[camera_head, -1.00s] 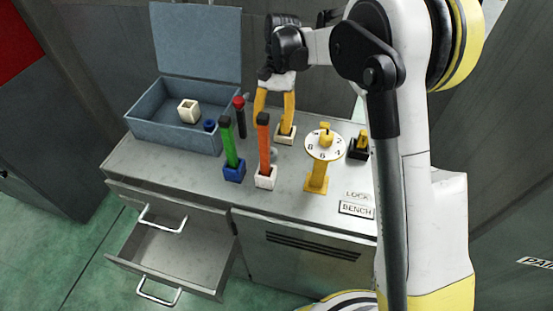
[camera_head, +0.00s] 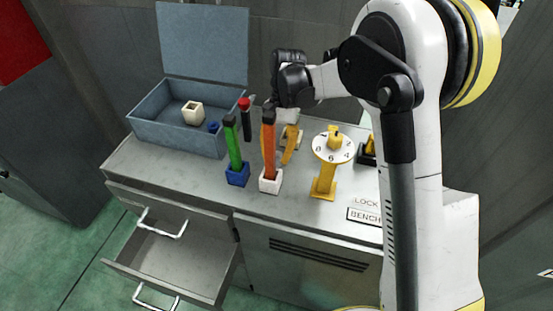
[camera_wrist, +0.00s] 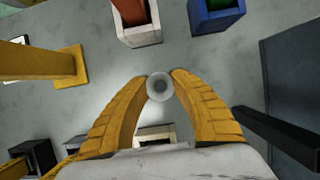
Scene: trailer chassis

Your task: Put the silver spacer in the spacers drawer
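In the head view my gripper (camera_head: 286,160) is low over the bench, behind the orange-handled tool, which hides the spacer and part of the fingers. Below the bench top, a lower drawer (camera_head: 180,255) is pulled out and looks empty; the upper drawer front (camera_head: 170,199) looks closed. No drawer label is readable.
Close in front stand an orange handle (camera_head: 268,150) in a white base and a green handle (camera_head: 234,150) in a blue base. A yellow dial stand (camera_head: 325,180) is to the right. A blue-grey open box (camera_head: 170,135) stands at the left. The bench's front left is clear.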

